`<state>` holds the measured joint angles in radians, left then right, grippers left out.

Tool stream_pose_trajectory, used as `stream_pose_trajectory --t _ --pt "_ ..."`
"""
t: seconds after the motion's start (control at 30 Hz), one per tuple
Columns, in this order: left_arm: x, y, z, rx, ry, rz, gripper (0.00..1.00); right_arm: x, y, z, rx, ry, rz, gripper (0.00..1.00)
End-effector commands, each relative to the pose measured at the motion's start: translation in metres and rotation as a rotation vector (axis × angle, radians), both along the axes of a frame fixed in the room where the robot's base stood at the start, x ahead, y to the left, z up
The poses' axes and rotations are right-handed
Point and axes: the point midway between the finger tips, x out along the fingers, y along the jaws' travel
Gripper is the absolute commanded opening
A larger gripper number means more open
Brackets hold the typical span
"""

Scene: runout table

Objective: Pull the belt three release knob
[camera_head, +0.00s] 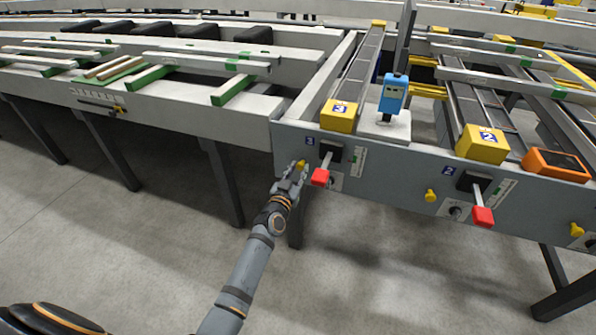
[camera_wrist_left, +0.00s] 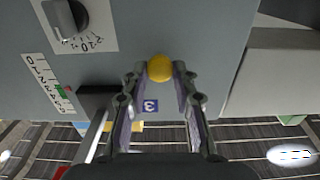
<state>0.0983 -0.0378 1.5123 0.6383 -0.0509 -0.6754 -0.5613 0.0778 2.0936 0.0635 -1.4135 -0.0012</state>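The belt three release knob is a small yellow knob (camera_head: 301,164) on the grey front panel (camera_head: 385,182), left of the lane 3 lever. It shows as a round yellow cap (camera_wrist_left: 159,68) in the left wrist view, beside a blue label marked 3 (camera_wrist_left: 150,105). My left gripper (camera_head: 295,170) reaches up to the panel at this knob. In the wrist view its two fingertips (camera_wrist_left: 160,72) lie against either side of the knob, with no clear gap. The knob's stem is hidden. My right gripper is not in view.
A red-handled lever (camera_head: 320,176) sits just right of the knob. A dial (camera_wrist_left: 66,18) and a scale (camera_wrist_left: 48,88) are on the panel nearby. Lane 2 has another yellow knob (camera_head: 431,196) and red lever (camera_head: 483,216). The floor (camera_head: 150,250) before the panel is clear.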

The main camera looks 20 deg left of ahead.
Motion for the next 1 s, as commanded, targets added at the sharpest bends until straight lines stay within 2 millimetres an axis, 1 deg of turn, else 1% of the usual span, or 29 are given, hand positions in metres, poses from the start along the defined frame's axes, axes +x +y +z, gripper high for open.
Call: stream_pose_trajectory --t 0.03,0.13,0.17,0.43,0.63,0.83,0.87,1.0 --pt "0.0 0.0 0.0 0.0 0.0 0.0 0.16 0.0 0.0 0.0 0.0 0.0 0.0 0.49" --pt "0.0 0.0 0.0 0.0 0.0 0.0 0.02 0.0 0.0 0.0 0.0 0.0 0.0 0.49" --pt "0.0 0.0 0.0 0.0 0.0 0.0 0.0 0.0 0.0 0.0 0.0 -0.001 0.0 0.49" --pt "-0.001 0.0 0.0 0.0 0.0 0.0 0.0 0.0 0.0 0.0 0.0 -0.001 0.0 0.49" --pt "-0.019 0.001 -0.001 0.0 0.002 0.0 0.0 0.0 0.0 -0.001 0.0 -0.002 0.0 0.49" --pt "-0.019 0.0 -0.001 -0.001 0.002 0.0 0.0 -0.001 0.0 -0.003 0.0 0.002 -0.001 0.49" --pt "-0.019 0.0 -0.001 -0.001 0.002 0.0 0.27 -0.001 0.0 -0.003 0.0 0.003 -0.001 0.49" --pt "-0.019 0.0 -0.001 -0.001 0.002 0.0 0.46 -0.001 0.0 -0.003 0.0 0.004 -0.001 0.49"
